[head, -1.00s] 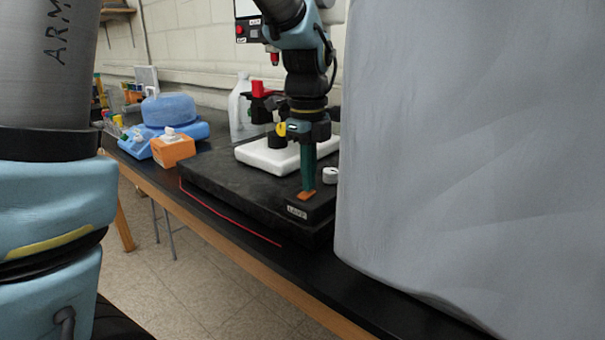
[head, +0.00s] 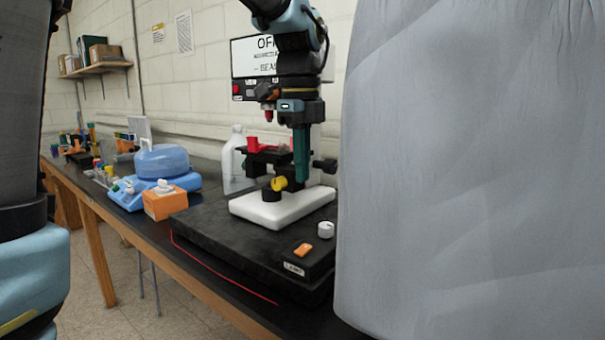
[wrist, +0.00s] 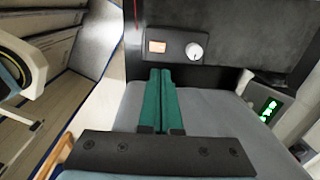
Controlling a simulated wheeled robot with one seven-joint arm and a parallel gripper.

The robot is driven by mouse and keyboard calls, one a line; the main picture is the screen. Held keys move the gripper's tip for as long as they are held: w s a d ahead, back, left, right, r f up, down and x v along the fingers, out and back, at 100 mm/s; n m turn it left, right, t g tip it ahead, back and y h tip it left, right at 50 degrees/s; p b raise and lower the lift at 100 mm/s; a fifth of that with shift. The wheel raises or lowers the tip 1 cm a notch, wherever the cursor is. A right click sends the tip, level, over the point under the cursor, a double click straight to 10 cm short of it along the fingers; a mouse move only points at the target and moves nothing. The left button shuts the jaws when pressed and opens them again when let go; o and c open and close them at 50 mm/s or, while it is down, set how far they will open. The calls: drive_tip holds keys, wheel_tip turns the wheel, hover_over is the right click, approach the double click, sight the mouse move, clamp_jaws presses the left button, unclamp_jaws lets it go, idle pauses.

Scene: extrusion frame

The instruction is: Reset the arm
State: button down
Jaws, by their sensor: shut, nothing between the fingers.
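My gripper (head: 301,178) has two dark green fingers pressed together with nothing between them. It points downward in the head view, raised above the black base (head: 225,235) and in front of the white block (head: 250,207). An orange rocker switch (head: 303,249) and a pale round knob (head: 326,230) sit on the base's front right, below the fingertips and apart from them. In the wrist view, the closed fingers (wrist: 160,75) point toward the switch (wrist: 158,46) and the knob (wrist: 194,51).
A large grey covered shape (head: 465,170) blocks the right side. A microscope-like stand with a red clip (head: 258,145) and yellow knob (head: 279,183) is close behind my gripper. An orange box (head: 170,204), blue-domed device (head: 162,163) and white jug (head: 234,160) stand on the bench to the left.

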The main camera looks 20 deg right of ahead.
drive_tip(key=w+a+f+n+t, duration=0.1)
drive_tip(key=w+a+f+n, duration=0.1)
drive_tip(key=a+f+n, duration=0.75)
drive_tip(key=w+a+f+n, duration=0.3)
drive_tip(key=a+f+n, duration=0.3)
drive_tip(key=a+n, duration=0.55)
drive_tip(key=s+a+f+n, duration=0.4)
drive_tip(key=a+f+n, duration=0.1)
drive_tip(key=a+n, duration=0.3)
drive_tip(key=shift+s+a, duration=0.2)
drive_tip(key=shift+a, duration=0.15)
